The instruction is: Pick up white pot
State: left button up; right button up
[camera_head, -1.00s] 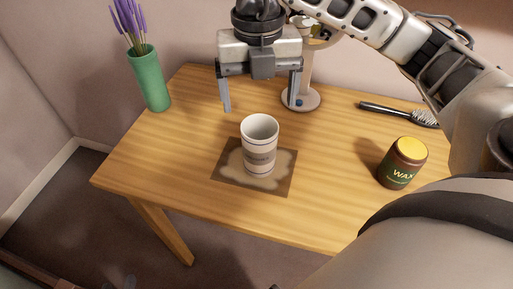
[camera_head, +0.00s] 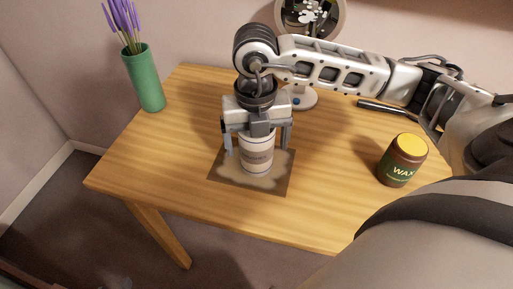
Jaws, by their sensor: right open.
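The white pot (camera_head: 257,158) is a cup-shaped vessel with a beige printed band. It stands upright on a brown square mat with a pale patch (camera_head: 223,178) on the wooden table. My right gripper (camera_head: 258,147) points down over the pot, with one finger on each side of it. The fingers are open, and I cannot tell whether either touches the pot. The gripper body hides the pot's rim. My left gripper is not in view.
A brown wax jar with a yellow lid (camera_head: 402,161) stands at the right. A green vase with purple flowers (camera_head: 145,79) stands at the back left. A round mirror on a stand (camera_head: 311,17) and a dark-handled brush (camera_head: 388,107) are behind my arm. The table's front left is clear.

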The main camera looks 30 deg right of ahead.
jog(key=c, duration=1.2)
jog(key=shift+r, duration=0.2)
